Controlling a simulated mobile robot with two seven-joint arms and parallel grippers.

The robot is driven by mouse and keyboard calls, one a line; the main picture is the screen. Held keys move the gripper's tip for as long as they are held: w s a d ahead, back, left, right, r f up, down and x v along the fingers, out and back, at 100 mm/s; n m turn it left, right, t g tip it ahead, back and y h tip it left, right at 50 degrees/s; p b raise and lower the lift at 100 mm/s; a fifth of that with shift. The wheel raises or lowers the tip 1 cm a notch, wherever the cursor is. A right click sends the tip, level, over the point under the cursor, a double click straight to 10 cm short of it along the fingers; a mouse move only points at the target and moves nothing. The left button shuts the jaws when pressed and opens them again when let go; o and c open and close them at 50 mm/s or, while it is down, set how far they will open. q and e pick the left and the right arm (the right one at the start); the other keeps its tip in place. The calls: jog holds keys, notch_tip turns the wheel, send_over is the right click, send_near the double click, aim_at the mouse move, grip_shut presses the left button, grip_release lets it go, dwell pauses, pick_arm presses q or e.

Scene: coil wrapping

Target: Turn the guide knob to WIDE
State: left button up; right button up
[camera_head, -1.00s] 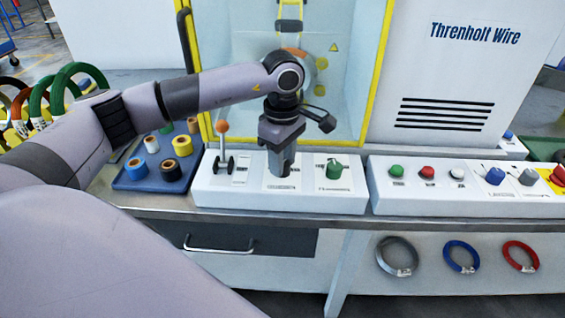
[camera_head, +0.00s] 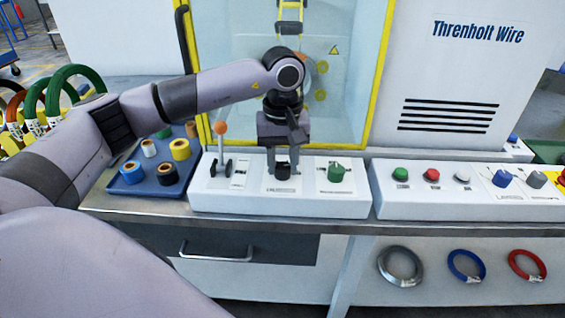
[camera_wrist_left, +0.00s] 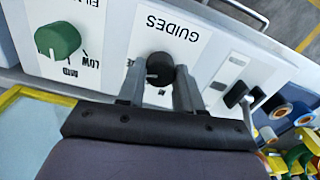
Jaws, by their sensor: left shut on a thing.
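The guide knob (camera_head: 283,172) is a small black dial on the white control panel, on a label plate that reads GUIDES in the left wrist view. The knob also shows in the left wrist view (camera_wrist_left: 160,69), upside down, with a small pale mark on it. My left gripper (camera_head: 284,166) points straight down over the knob, with one finger on each side. In the left wrist view the fingers (camera_wrist_left: 159,85) are shut on the knob. The setting words around it are partly hidden by the fingers, and I cannot read WIDE. My right gripper is not in view.
A green knob (camera_head: 336,173) stands just right of the guide knob. An orange-tipped lever (camera_head: 221,150) stands to the left. A blue tray (camera_head: 130,185) of spools lies further left. A yellow-framed clear cabinet (camera_head: 375,75) rises close behind.

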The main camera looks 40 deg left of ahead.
aim_at(283, 166)
pick_arm(q)
jog(key=shift+r+m, duration=0.1)
jog(key=shift+m, duration=0.5)
jog(key=o, duration=1)
jog(key=shift+o, duration=0.2)
jog(key=shift+r, duration=3.6)
jog(key=shift+d+f, duration=0.1)
